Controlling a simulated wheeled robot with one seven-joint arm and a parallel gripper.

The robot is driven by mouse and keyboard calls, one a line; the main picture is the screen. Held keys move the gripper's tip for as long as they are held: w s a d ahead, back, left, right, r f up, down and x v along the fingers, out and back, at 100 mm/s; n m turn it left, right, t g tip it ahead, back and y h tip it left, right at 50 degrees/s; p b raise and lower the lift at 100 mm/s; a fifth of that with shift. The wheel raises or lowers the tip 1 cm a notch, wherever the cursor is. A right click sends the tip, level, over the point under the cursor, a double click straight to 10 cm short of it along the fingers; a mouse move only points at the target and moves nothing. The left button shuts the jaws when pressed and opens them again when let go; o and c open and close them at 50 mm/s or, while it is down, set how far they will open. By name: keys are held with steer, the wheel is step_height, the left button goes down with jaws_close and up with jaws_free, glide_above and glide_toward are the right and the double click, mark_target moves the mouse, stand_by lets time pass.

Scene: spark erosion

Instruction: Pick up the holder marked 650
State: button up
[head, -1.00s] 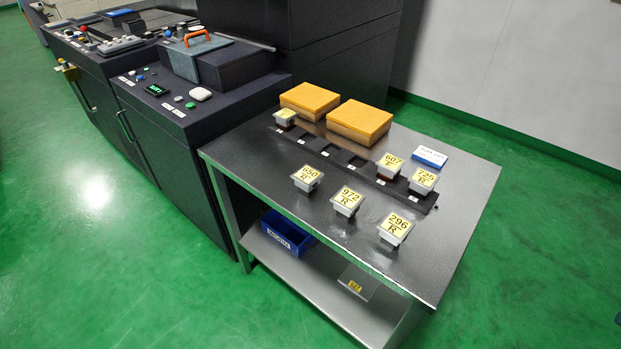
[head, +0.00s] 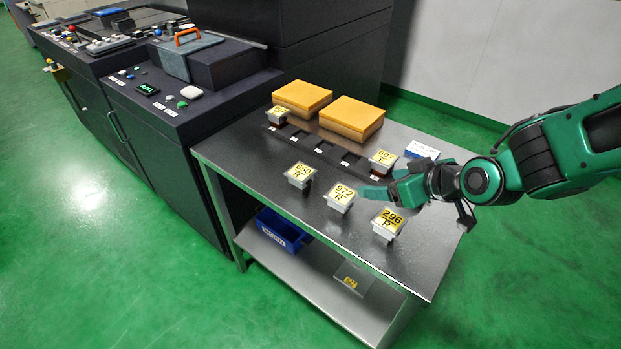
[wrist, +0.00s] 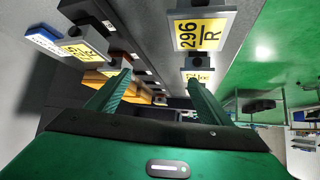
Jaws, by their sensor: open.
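The holder marked 650 (head: 299,174) stands on the steel table, left of two similar holders in the front row. It has a yellow label on top and a pale body. The holder marked 972 (head: 340,196) and the holder marked 296 (head: 387,222) stand to its right. My gripper (head: 376,184) is open and empty over the table, right of the 650 holder and behind the 972 and 296 holders. In the wrist view my gripper (wrist: 158,82) has its fingers apart, with the 296 holder (wrist: 200,33) close by; I cannot make out the 650 there.
A dark slotted rack (head: 318,150) behind the row bears the 607 holder (head: 382,161) and another holder (head: 277,115) at its left end. Two orange boxes (head: 352,117) stand behind it. A blue-and-white card (head: 421,150) lies near my arm. A dark machine (head: 165,110) borders the left.

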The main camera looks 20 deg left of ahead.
mark_target(306, 175)
steer(key=s+a+y, duration=0.1)
steer(key=a, duration=0.2)
steer(key=s+a+n+y, duration=0.1)
steer(key=a, duration=0.3)
steer(key=s+a+y, duration=0.1)
steer(key=a, duration=0.3)
steer(key=shift+s+r+n, duration=0.1)
steer(key=shift+r+n, duration=0.1)
steer(key=shift+n, duration=0.2)
steer(key=x, duration=0.5)
steer(key=shift+r, duration=0.15)
steer(key=shift+x, duration=2.85)
steer(key=shift+r, duration=0.15)
steer(key=c, duration=1.5)
